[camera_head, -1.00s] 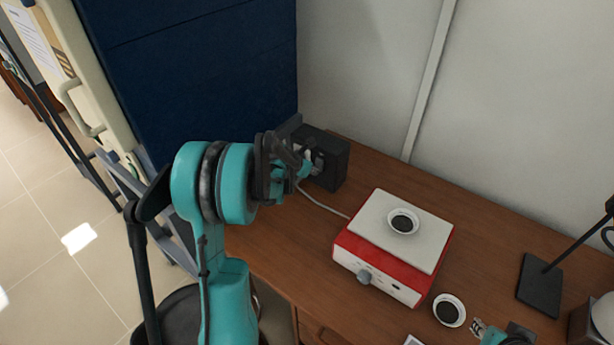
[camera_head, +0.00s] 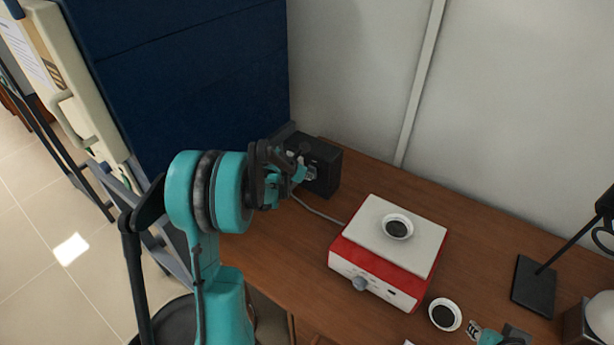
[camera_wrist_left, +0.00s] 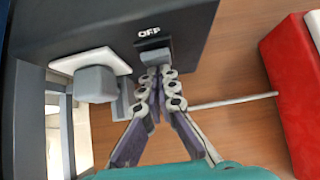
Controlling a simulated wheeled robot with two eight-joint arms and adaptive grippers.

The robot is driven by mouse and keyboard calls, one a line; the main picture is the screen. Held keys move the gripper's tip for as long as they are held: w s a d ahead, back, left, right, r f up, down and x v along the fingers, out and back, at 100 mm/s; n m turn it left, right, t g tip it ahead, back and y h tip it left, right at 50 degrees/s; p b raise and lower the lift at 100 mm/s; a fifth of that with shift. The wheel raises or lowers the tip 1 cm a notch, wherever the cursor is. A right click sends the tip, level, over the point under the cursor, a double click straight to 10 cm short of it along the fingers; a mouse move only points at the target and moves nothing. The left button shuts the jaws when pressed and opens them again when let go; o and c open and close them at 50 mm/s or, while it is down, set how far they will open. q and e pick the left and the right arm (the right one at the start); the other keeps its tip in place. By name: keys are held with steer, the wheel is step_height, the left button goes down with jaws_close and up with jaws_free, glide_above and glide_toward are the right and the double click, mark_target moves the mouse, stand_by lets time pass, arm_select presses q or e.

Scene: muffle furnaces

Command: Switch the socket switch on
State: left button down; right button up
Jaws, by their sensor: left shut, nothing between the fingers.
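The socket is a black box (camera_head: 325,168) at the table's back left corner. In the left wrist view its dark face (camera_wrist_left: 195,20) carries a small black switch (camera_wrist_left: 153,56) under a white label reading OFF. A grey plug (camera_wrist_left: 95,84) sits in a white socket plate left of the switch. My left gripper (camera_head: 303,174) is shut and empty. Its fingertips (camera_wrist_left: 156,72) are at the lower edge of the switch and partly cover it; whether they touch cannot be told. My right gripper (camera_head: 475,328) is partly in view at the bottom edge.
A red and white hotplate (camera_head: 385,262) with a small dish (camera_head: 397,228) stands right of the socket. A cable (camera_head: 318,209) runs between them. Another dish (camera_head: 445,315) and a black stand base (camera_head: 534,286) are further right. A blue panel (camera_head: 190,80) rises at left.

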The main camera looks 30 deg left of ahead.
arm_select(q)
steer(key=shift+r, duration=0.5)
steer(key=v, duration=1.2)
steer(key=s+p, duration=0.1)
steer(key=p, duration=0.2)
steer(key=s+f+g+p, duration=0.1)
steer(key=p, duration=0.2)
steer(key=shift+s+f, duration=0.1)
steer(key=shift+f, duration=0.25)
